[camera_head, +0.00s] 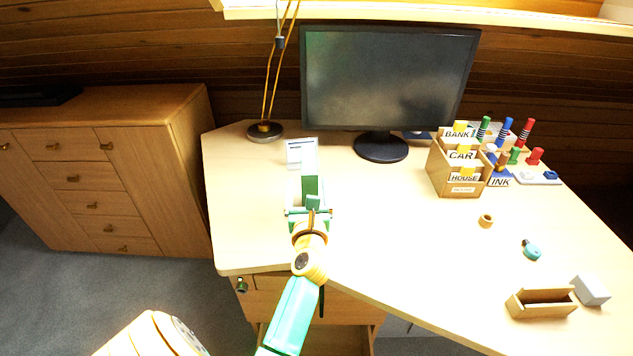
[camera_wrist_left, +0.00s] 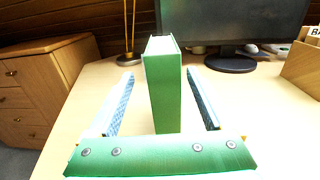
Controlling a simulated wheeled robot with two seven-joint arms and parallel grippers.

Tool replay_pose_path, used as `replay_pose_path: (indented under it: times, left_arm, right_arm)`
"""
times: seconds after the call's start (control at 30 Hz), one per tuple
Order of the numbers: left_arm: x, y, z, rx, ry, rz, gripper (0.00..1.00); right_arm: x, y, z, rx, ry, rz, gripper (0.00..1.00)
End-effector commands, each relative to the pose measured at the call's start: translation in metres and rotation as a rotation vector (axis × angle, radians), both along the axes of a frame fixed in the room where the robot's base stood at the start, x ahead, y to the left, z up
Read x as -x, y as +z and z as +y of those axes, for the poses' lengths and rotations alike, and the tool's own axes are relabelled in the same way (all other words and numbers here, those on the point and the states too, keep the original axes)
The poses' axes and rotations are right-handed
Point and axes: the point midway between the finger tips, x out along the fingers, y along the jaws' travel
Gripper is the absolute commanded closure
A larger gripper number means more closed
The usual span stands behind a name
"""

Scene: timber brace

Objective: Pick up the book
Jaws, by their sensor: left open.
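A green book (camera_wrist_left: 163,90) stands upright on the desk in the left wrist view, with its narrow spine facing me. In the head view the book (camera_head: 310,185) is partly hidden behind my left gripper. My left gripper (camera_head: 309,208) is open. In the left wrist view its two fingers (camera_wrist_left: 160,100) lie one on each side of the book, with a gap on both sides. My right gripper is not in view.
A monitor (camera_head: 388,80) and a lamp base (camera_head: 265,131) stand at the back of the desk. A wooden card organizer (camera_head: 441,172) stands to the right. A small open wooden box (camera_head: 541,303) lies near the front right edge. The desk middle is clear.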

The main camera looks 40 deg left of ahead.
Motion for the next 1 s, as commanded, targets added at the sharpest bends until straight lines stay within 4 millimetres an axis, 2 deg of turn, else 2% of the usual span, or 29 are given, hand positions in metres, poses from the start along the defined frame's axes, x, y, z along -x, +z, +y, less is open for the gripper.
replay_pose_path:
  times: [0.17,0.4,0.67,0.7,1.0]
  left_arm:
    - [-0.013,0.0,0.011,-0.005,-0.001,0.001,0.15]
    - [-0.048,-0.006,0.04,-0.005,-0.001,0.002,0.15]
    - [-0.054,-0.005,0.046,-0.003,-0.002,0.003,0.15]
    - [-0.054,-0.005,0.046,-0.003,-0.002,0.003,0.18]
    - [-0.054,-0.005,0.046,-0.004,-0.002,0.003,0.99]
  right_arm:
    - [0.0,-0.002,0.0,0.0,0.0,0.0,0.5]
    - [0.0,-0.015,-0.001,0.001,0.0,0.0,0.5]
    - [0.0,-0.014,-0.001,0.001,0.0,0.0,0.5]
    - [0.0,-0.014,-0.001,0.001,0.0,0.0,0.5]
    - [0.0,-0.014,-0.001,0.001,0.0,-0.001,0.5]
